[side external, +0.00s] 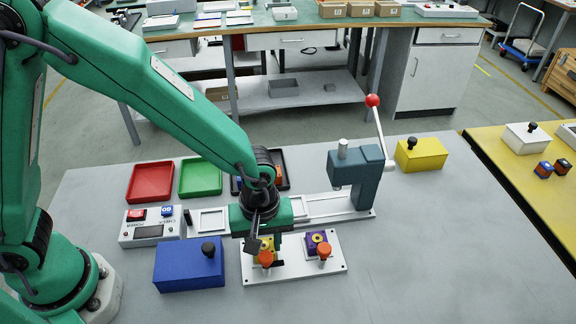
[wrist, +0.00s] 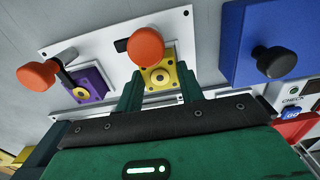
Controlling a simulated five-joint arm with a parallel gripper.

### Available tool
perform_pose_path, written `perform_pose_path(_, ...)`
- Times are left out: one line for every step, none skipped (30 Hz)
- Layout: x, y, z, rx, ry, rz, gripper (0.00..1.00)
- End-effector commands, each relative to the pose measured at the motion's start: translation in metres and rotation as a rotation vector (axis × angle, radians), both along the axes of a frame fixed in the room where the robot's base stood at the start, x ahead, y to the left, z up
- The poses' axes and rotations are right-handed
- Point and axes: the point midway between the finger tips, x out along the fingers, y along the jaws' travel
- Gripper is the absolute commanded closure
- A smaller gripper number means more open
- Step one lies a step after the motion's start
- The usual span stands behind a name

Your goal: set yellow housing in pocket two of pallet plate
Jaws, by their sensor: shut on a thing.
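The yellow housing (wrist: 160,76) has a pale round boss with a hole. It sits between the two green fingers of my gripper (wrist: 158,88), which is shut on it. In the side view the yellow housing (side external: 268,243) is partly hidden by my gripper (side external: 262,237) and an orange knob. It is at the left place of the white pallet plate (side external: 337,265); I cannot tell whether it rests in the pocket or hangs just above. A purple housing (side external: 316,240) sits in the right place of the plate, and it also shows in the wrist view (wrist: 92,86).
Orange-knobbed clamps (side external: 324,251) stand beside both places. A blue box (side external: 189,266) with a black knob is close to the left. A press (side external: 356,168) with a red-balled lever stands behind right. Red (side external: 150,182) and green trays lie behind. The front right table is clear.

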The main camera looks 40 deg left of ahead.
Motion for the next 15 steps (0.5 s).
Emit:
perform_pose_path(0.0001,-0.0001,0.0001,0.0,0.0,0.0,0.88)
perform_pose_path(0.0001,-0.0001,0.0001,0.0,0.0,0.0,0.88)
perform_pose_path(0.0001,-0.0001,0.0001,0.0,0.0,0.0,0.88)
perform_pose_path(0.0001,-0.0001,0.0001,0.0,0.0,0.0,0.88)
perform_pose_path(0.0001,-0.0001,0.0002,-0.001,-0.001,0.0,0.88)
perform_pose_path(0.0001,-0.0001,0.0002,-0.001,-0.001,0.0,0.88)
perform_pose_path(0.0001,-0.0001,0.0002,-0.001,-0.001,0.0,0.88)
perform_pose_path(0.0001,-0.0001,0.0002,-0.001,-0.001,0.0,0.56)
perform_pose_path(0.0001,-0.0001,0.0002,-0.001,-0.001,0.0,0.49)
perform_pose_path(0.0001,-0.0001,0.0002,-0.001,-0.001,0.0,0.43)
perform_pose_path(0.0001,-0.0001,0.0002,-0.001,-0.001,0.0,0.37)
perform_pose_path(0.0001,-0.0001,0.0002,-0.001,-0.001,0.0,0.37)
perform_pose_path(0.0001,-0.0001,0.0002,-0.001,-0.001,0.0,0.37)
perform_pose_path(0.0001,-0.0001,0.0002,-0.001,-0.001,0.0,0.37)
perform_pose_path(0.0001,-0.0001,0.0002,-0.001,-0.001,0.0,0.37)
